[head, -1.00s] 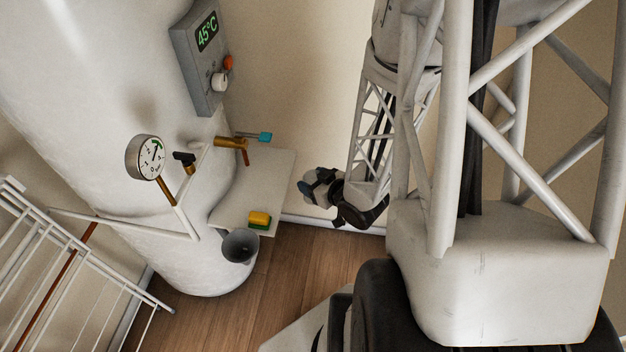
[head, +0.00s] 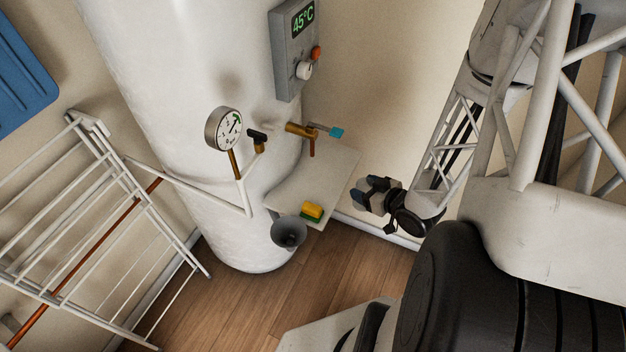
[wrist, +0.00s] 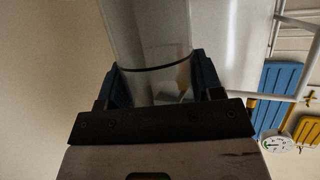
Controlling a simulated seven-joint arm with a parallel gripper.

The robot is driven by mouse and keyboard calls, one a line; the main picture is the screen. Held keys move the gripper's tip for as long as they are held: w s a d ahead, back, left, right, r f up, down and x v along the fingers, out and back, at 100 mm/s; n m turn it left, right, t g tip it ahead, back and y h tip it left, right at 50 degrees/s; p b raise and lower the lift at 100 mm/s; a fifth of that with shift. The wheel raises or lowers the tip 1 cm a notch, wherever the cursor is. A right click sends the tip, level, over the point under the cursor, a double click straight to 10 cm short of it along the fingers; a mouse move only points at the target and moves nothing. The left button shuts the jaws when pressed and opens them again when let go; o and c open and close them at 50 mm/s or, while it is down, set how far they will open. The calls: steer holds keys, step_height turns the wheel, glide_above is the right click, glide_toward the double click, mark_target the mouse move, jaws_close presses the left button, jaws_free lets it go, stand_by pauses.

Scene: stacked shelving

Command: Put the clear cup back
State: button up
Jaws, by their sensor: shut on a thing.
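My gripper (head: 374,193) is beside the right edge of a small pale shelf (head: 335,173) in the head view, apart from it. In the wrist view my gripper (wrist: 160,80) has its blue fingers on both sides of the clear cup (wrist: 157,86) and is shut on it. A dark curved line crosses the cup's see-through body, and the white tank shows behind it. In the head view I cannot make out the cup.
A yellow and green sponge (head: 312,211) lies on the shelf. A grey funnel (head: 289,233) is below its front edge. A brass tap (head: 303,131) and gauge (head: 223,128) project from the white tank (head: 170,110). A white rack (head: 85,225) stands left.

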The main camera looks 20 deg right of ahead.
steer(key=shift+w+a+f+n+g+y, duration=0.15)
steer(key=shift+f+n+g+y, duration=0.05)
steer(key=shift+f+n+y, duration=0.2)
steer(key=shift+w+a+f+n+g+y, duration=0.1)
steer(key=shift+a+f+n+g+y, duration=0.15)
steer(key=shift+f+y, duration=0.2)
steer(key=shift+d+f, duration=0.1)
steer(key=shift+w, duration=0.1)
steer(key=shift+w+a, duration=1.25)
steer(key=shift+w, duration=0.75)
steer(key=shift+w+a, duration=1.2)
steer(key=shift+w, duration=0.8)
steer(key=shift+w+a, duration=1.25)
steer(key=shift+w, duration=0.75)
steer(key=shift+w+a, duration=0.35)
steer(key=shift+w, duration=0.15)
steer(key=shift+x, duration=1.3)
steer(key=shift+f, duration=0.25)
steer(key=shift+w+f, duration=0.1)
